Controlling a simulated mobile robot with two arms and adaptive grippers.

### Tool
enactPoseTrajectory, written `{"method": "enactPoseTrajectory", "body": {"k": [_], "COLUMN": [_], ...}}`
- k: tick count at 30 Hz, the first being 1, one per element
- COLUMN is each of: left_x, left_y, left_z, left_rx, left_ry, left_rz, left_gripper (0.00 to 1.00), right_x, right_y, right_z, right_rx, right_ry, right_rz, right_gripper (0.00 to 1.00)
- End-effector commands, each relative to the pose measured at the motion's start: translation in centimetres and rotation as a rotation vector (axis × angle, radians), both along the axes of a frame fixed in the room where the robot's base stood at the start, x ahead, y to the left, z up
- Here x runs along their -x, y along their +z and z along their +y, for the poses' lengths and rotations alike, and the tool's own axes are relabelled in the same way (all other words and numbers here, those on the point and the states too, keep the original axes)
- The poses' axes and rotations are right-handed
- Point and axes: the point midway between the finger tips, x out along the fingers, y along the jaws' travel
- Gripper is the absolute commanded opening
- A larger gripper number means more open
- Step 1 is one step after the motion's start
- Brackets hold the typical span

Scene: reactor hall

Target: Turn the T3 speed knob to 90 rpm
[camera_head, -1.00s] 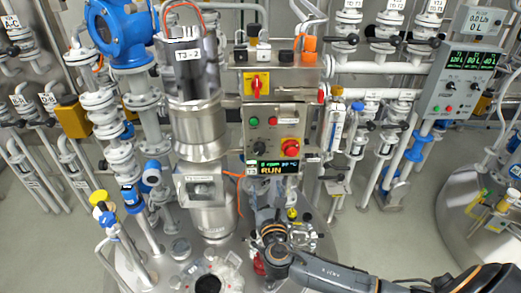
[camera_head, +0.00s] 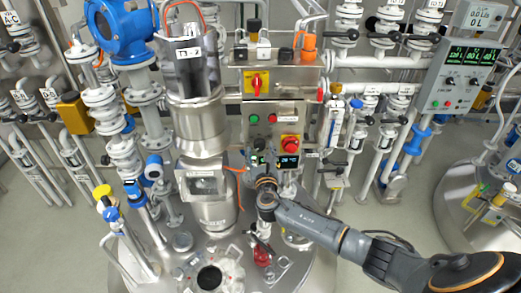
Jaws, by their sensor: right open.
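The T3 control panel (camera_head: 278,120) stands upright in the middle, with a green button, a red button and a red emergency stop (camera_head: 290,143). The dark speed knob (camera_head: 259,144) is at the panel's lower left, partly hidden by my right gripper. The panel's display (camera_head: 289,162) is below, its left part covered by the gripper, and its reading is too small to make out. My right gripper (camera_head: 260,158) is open, raised in front of the panel's lower left, close to the knob. I cannot tell whether it touches it. My left gripper is not in view.
A steel stirrer column (camera_head: 199,130) labelled T3-2 stands left of the panel. Below is a vessel lid with an open dark port (camera_head: 209,278) and a red fitting (camera_head: 262,255). Another control box (camera_head: 462,75) hangs at the right. Pipes and valves crowd the back.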

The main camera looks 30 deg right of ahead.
Motion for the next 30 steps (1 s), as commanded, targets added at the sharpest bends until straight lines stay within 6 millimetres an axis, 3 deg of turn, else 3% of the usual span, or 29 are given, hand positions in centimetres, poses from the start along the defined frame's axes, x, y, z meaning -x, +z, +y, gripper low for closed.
{"method": "enactPoseTrajectory", "body": {"k": [11,20,30], "left_x": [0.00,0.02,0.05], "left_y": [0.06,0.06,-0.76], "left_z": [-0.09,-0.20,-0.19], "left_rx": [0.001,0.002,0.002], "left_ry": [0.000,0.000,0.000], "left_rz": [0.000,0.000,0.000], "left_gripper": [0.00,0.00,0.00], "right_x": [-0.57,-0.54,-0.54], "right_y": [-0.01,-0.02,-0.28], "right_z": [-0.17,-0.18,-0.19], "right_rx": [-0.001,0.000,-0.046], "right_ry": [0.001,0.001,0.001], "right_rz": [0.000,0.000,-0.021], "right_gripper": [0.60,0.05,0.05]}}
